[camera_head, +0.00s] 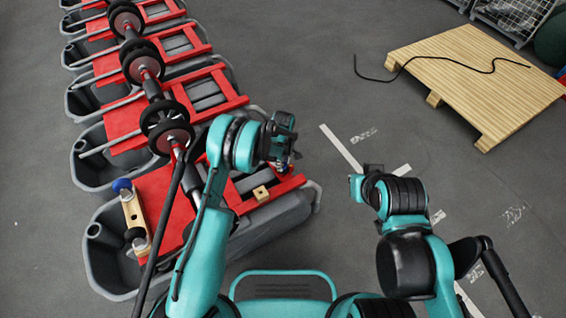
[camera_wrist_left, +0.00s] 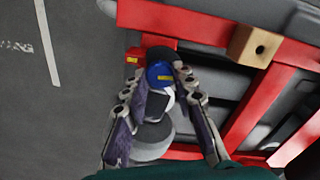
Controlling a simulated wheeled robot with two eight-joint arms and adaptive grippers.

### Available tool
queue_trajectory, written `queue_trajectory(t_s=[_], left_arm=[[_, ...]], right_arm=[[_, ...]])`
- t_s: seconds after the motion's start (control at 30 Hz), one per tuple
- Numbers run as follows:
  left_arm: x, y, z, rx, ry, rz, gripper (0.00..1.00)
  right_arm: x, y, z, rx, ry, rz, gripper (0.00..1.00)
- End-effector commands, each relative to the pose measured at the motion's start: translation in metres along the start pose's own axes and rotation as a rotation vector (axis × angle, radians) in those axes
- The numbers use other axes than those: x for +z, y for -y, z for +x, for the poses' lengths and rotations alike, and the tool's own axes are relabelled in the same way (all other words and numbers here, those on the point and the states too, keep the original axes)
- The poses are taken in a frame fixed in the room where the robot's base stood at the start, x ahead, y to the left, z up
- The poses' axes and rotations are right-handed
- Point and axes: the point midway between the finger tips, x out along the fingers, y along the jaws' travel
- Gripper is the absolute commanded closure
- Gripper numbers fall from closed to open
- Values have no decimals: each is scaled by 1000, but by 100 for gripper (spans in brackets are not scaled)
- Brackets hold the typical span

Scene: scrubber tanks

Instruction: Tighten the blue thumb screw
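The blue thumb screw (camera_wrist_left: 160,75) shows in the left wrist view, a round blue knob with a small yellow mark, beside a red frame. My left gripper (camera_wrist_left: 163,80) is open, with one finger on each side of the screw. I cannot tell whether the fingers touch it.
A wooden block with a hole (camera_wrist_left: 255,45) sits on the frame near the screw. A different blue knob (camera_head: 122,185) stands on a wooden piece at the left. Several grey tanks line up behind. A wooden pallet (camera_head: 480,85) with a black cable lies at the back right. The floor between is clear.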

Motion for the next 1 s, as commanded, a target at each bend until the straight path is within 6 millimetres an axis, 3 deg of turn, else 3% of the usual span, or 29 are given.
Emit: queue_trajectory(t_s=[0.43, 1.0], left_arm=[[0, 0, 0, 0, 0, 118, 100], [0, -1, 0, 0, 0, 630, 100]], right_arm=[[0, 0, 0, 0, 0, 0, 100], [0, 0, 0, 0, 0, 0, 100]])
